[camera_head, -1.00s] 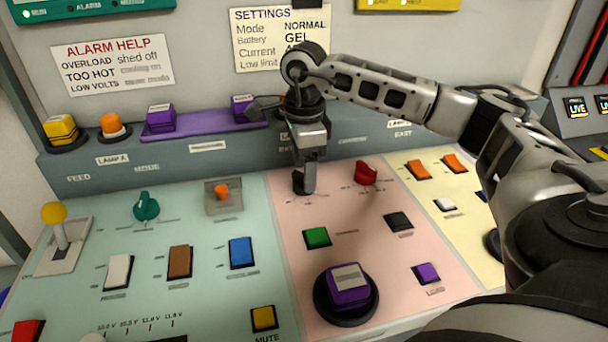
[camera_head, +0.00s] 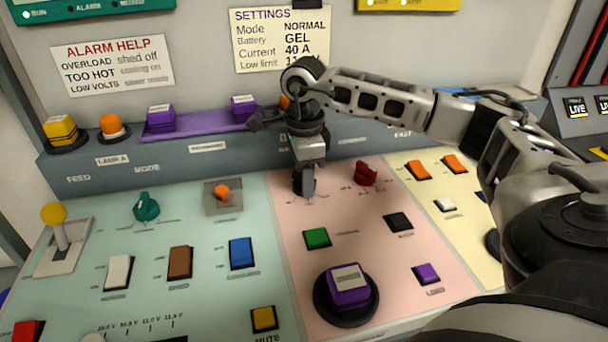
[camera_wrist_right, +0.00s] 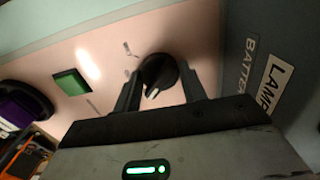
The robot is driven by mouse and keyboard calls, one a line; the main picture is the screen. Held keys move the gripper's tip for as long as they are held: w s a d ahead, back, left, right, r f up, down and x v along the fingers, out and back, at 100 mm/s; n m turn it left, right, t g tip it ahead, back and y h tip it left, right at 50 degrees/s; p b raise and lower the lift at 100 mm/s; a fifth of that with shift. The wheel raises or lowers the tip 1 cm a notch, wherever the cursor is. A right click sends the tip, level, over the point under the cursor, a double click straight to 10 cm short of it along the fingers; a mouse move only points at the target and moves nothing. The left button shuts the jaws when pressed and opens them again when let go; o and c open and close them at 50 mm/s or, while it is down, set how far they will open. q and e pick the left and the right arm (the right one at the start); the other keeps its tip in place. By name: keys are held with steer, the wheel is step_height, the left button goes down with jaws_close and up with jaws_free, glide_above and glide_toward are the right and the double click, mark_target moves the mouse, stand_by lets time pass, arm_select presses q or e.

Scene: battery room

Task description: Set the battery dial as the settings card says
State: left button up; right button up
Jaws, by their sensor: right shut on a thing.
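The battery dial (camera_wrist_right: 160,72) is a round black knob with a white pointer mark, on the pink panel. In the right wrist view it sits between the fingers of my right gripper (camera_wrist_right: 160,80), which is shut on it. The white mark points down and slightly left there. In the head view my right gripper (camera_head: 305,186) hides most of the dial. The settings card (camera_head: 250,58) on the back wall reads Mode NORMAL, Battery GEL, Current 40 A; the low limit value is partly covered. My left gripper is not in view.
A red dial (camera_head: 366,174) stands just right of my gripper. A green button (camera_head: 317,238) and a purple button (camera_head: 349,287) are nearer on the pink panel. A purple shelf strip (camera_head: 205,124) runs behind. A "BATTE..." label (camera_wrist_right: 252,62) shows in the wrist view.

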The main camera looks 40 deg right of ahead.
steer(key=m, duration=0.4)
steer(key=shift+m, duration=0.4)
steer(key=shift+r+m+p, duration=0.1)
steer(key=shift+m+p, duration=0.2)
steer(key=shift+m, duration=1.5)
steer(key=o, duration=1)
